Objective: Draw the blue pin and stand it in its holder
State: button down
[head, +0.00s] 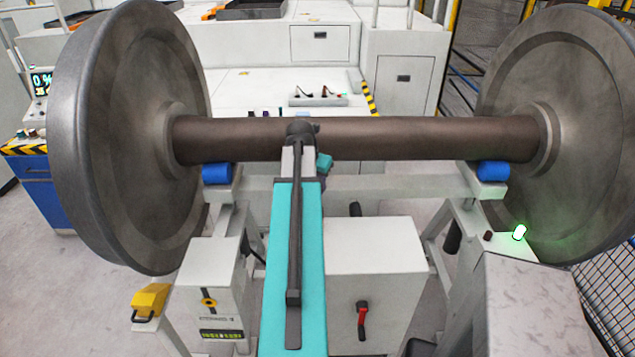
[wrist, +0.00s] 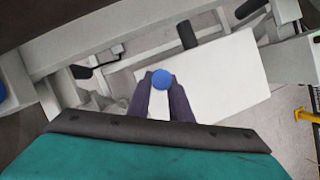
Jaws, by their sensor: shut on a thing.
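The blue pin (wrist: 162,78) shows in the wrist view as a round blue head between the two dark fingers of my gripper (wrist: 161,86). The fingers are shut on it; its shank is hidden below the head. In the head view my turquoise arm reaches up the middle to the axle (head: 400,139), and my gripper and the pin are hidden behind it. I cannot pick out the pin's holder for certain in either view.
A large wheel (head: 130,130) stands at each end of the axle. Blue rollers (head: 217,173) sit below it on a grey crossbeam (head: 400,187). A white box (head: 385,260) with a red handle (head: 362,318) stands below. A green lamp (head: 519,232) glows at right.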

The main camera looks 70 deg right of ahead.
jog(key=shift+f, duration=0.7)
jog(key=c, duration=1.5)
grip_release()
jog(key=shift+c, duration=0.2)
jog(key=shift+b, duration=0.3)
jog(key=b+v, duration=0.3)
jog(key=v, duration=1)
jog(key=shift+a+r, duration=0.15)
jog(key=shift+r, duration=0.25)
